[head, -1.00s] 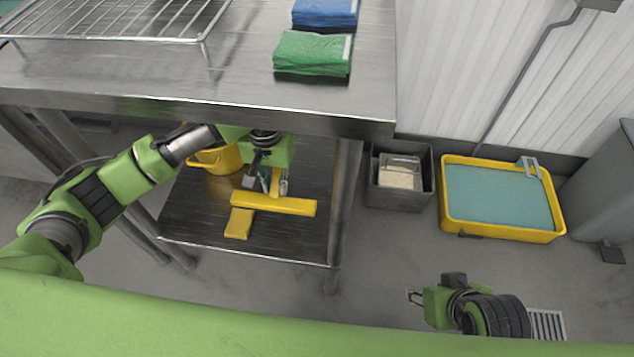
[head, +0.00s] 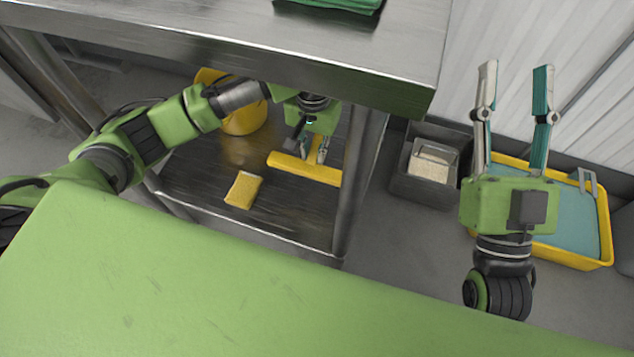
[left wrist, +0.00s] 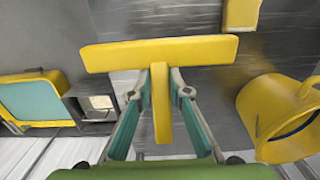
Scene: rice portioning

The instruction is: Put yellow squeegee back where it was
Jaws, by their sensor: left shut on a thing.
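The yellow squeegee (head: 304,168) is a long bar with a short handle, over the lower shelf (head: 200,190) under the steel table. My left gripper (head: 315,152) reaches in below the tabletop and is shut on its handle. In the left wrist view the squeegee's bar (left wrist: 160,53) lies crosswise beyond the fingertips, and the handle (left wrist: 161,105) runs between the fingers. I cannot tell whether the bar touches the shelf. My right gripper (head: 515,75) is open and empty, raised to the right of the table.
A yellow sponge (head: 243,190) lies on the lower shelf left of the squeegee. A yellow bucket (head: 242,120) stands behind it. A table leg (head: 358,180) is close on the right. A grey bin (head: 408,183) and a yellow tub (head: 603,225) stand on the floor.

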